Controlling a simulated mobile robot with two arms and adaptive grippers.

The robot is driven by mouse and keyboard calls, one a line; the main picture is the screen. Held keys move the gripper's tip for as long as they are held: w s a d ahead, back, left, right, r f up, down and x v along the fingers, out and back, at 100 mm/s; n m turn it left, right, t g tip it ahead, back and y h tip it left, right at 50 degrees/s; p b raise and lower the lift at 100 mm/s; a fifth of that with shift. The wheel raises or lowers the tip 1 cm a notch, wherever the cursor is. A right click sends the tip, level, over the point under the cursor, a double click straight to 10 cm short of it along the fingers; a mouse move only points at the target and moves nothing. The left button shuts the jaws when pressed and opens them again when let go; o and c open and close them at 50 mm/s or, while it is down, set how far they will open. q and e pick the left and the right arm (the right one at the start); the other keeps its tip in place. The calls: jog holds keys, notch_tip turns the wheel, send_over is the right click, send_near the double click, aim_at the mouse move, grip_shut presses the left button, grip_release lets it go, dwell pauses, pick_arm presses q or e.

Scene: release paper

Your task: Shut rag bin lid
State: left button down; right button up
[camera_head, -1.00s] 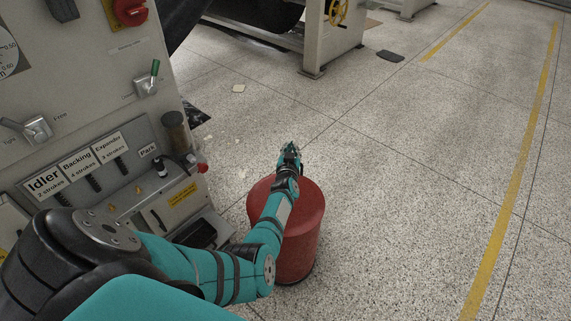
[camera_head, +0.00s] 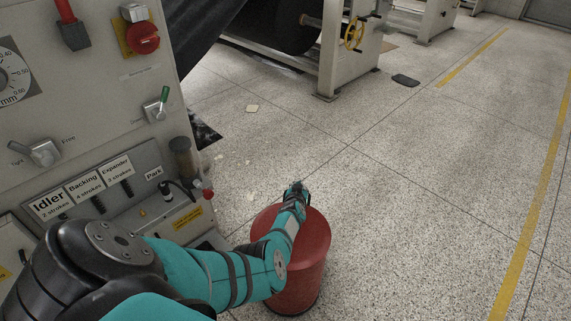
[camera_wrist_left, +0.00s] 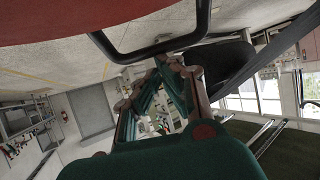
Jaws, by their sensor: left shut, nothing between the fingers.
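The red round rag bin (camera_head: 300,288) stands on the floor beside the machine. Its red lid (camera_head: 316,235) covers the top and looks down or nearly so; my forearm hides part of it, and I cannot tell whether a gap is left at the rim. My left gripper (camera_head: 298,188) is shut and empty, over the far side of the lid. In the left wrist view my gripper (camera_wrist_left: 162,72) is close to a red surface (camera_wrist_left: 80,18) and a black bar (camera_wrist_left: 155,50) joined to it. My right gripper is not in view.
The grey machine panel (camera_head: 70,120) with switches and labels stands close on the left. A machine frame with a yellow handwheel (camera_head: 353,33) is at the back. Paper scraps (camera_head: 251,108) and a dark flat object (camera_head: 405,80) lie on the floor. Floor right of the bin is clear.

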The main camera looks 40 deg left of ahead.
pick_arm(q)
jog(key=shift+s+d+f, duration=0.1)
notch_tip(320, 180, up, 10)
dwell(0.7)
